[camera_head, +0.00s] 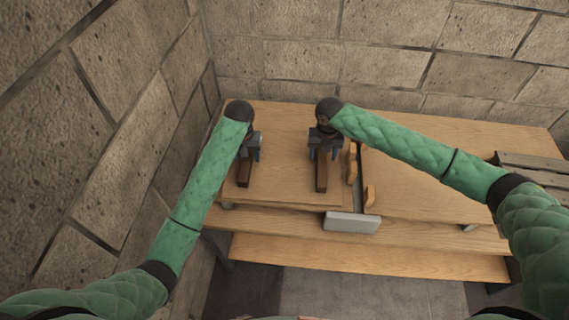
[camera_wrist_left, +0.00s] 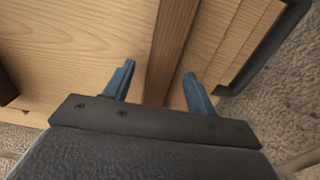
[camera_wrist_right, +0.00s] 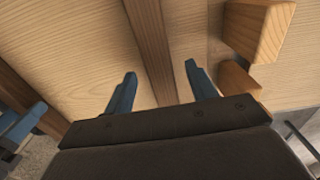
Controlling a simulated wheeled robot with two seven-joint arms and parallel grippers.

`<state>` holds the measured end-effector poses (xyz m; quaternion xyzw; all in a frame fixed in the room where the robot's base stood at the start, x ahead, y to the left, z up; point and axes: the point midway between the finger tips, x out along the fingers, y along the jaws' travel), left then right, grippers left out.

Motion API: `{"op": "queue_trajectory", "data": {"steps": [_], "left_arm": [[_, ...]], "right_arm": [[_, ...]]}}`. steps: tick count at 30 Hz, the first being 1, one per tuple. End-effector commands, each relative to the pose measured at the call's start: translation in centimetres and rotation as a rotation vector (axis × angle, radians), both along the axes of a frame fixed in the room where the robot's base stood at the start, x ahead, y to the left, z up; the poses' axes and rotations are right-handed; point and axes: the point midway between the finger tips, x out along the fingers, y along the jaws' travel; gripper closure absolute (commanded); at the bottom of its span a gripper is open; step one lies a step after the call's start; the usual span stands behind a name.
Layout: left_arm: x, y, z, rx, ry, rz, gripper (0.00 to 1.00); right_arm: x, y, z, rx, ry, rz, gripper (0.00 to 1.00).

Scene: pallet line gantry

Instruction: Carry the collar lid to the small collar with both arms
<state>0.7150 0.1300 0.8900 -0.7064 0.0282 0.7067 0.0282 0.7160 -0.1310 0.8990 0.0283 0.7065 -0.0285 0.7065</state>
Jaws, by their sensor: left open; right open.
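The collar lid (camera_head: 280,185) looks like a flat pale wooden board lying on the left part of the wooden bench, with two dark brown battens on top. My left gripper (camera_head: 250,154) is open over the left batten (camera_head: 244,174); in the left wrist view that batten (camera_wrist_left: 172,45) runs between the blue fingers. My right gripper (camera_head: 324,154) is open over the right batten (camera_head: 321,178); in the right wrist view it (camera_wrist_right: 150,40) passes between the fingers. Neither gripper is closed on a batten. I cannot clearly make out the small collar.
Orange-brown wooden blocks (camera_head: 369,196) stand just right of the lid, along a grey strip. A pale grey block (camera_head: 352,222) sits at the bench's front. The bench top (camera_head: 430,195) further right is mostly clear. Grey planks (camera_head: 535,162) lie at the far right. Stone walls (camera_head: 150,110) close the left and back.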

Motion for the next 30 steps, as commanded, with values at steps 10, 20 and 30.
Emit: {"op": "queue_trajectory", "data": {"steps": [10, 20, 30], "left_arm": [[0.0, 0.0, -1.7, 0.0, 0.0, 0.0, 0.44], [0.0, 0.0, -1.7, 0.0, 0.0, 0.0, 0.69], [0.0, 0.0, -1.7, 0.0, 0.0, 0.0, 1.0]], "right_arm": [[-0.1, 0.0, -1.7, 0.0, 0.001, 0.0, 0.44], [0.0, 0.0, -1.7, 0.0, 0.0, 0.0, 0.69], [0.0, 0.0, -1.7, 0.0, 0.0, 0.0, 1.0]]}}
